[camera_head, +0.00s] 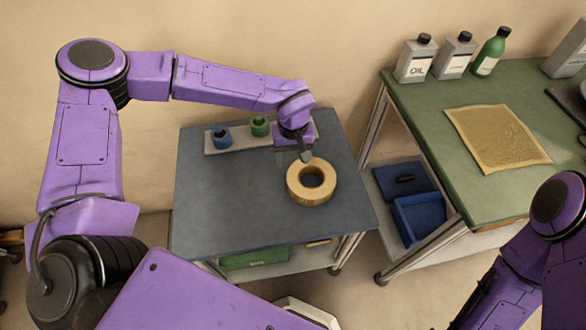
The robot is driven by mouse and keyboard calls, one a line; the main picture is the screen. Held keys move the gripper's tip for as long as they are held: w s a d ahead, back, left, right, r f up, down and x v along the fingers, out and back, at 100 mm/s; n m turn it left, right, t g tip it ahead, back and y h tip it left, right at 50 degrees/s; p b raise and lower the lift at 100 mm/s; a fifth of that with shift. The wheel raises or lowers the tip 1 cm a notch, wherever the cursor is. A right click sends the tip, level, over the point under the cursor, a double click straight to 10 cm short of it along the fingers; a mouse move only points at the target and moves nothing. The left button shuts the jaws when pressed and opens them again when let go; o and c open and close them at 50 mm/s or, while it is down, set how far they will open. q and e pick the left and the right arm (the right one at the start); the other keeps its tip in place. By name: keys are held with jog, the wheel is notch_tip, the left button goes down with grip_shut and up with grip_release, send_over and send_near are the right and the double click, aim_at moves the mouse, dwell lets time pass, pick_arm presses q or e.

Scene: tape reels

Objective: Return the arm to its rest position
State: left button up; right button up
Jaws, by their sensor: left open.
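My left arm is purple and reaches from the left over a small blue-grey table (215,190). My left gripper (306,156) is open and points down at the far rim of a tan tape reel (298,193). The reel lies flat on the table. I cannot tell whether the fingers touch it. A pale rack (240,144) at the table's back holds a blue reel (221,138) and a green reel (260,126). My left forearm and wrist hide the rack's right part. My right arm shows at the lower right, but its gripper is out of view.
A green-topped bench (440,110) stands to the right, with oil bottles (415,60), a green bottle (490,52) and a tan cloth (497,138). Blue bins (420,215) sit under it. The table's left and front areas are clear. A wall stands behind.

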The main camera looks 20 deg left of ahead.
pick_arm(q)
jog(key=shift+r, duration=0.95)
